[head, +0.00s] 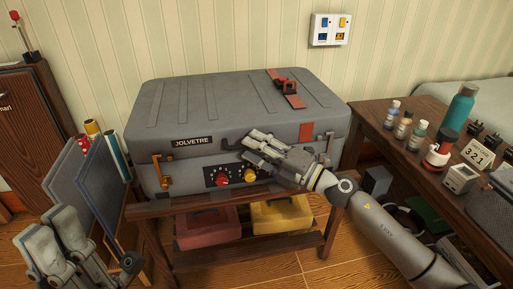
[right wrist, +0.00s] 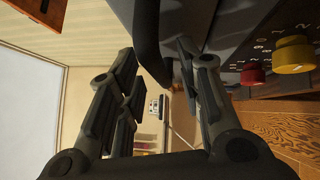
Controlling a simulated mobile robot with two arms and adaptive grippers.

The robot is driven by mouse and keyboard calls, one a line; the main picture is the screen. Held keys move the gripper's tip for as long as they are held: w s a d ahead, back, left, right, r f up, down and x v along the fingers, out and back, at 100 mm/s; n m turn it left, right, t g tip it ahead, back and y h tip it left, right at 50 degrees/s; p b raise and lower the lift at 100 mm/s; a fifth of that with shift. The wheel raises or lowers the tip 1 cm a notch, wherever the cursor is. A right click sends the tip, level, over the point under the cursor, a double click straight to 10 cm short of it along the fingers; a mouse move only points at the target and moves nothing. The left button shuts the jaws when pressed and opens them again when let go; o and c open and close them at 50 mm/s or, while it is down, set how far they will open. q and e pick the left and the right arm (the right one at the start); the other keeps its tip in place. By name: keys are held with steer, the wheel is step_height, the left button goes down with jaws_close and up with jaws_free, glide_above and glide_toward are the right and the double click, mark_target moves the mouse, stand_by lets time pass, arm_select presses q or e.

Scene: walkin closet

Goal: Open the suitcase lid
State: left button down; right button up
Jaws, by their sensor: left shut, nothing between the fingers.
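A grey suitcase (head: 225,110) labelled JOLVETRE lies on a wooden stand, its lid (head: 225,88) down. A red strap with a buckle (head: 287,87) lies on top. An orange latch (head: 163,172) is on the front left. A dial panel with a red knob (head: 222,180) and a yellow knob (head: 250,175) is on the front. My right gripper (head: 252,145) is at the suitcase front, partly covering the handle. In the right wrist view its fingers (right wrist: 160,65) are apart, with the dark handle (right wrist: 147,40) near their tips; contact is unclear. My left gripper (head: 52,222) is shut and empty, lower left.
The wooden stand (head: 150,211) holds a red case (head: 205,228) and a yellow case (head: 282,215) below. Blue-grey panels (head: 103,185) stand between my left gripper and the suitcase. A side table (head: 385,140) with bottles is at right.

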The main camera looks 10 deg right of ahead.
steer(key=shift+c, duration=0.4)
jaws_close()
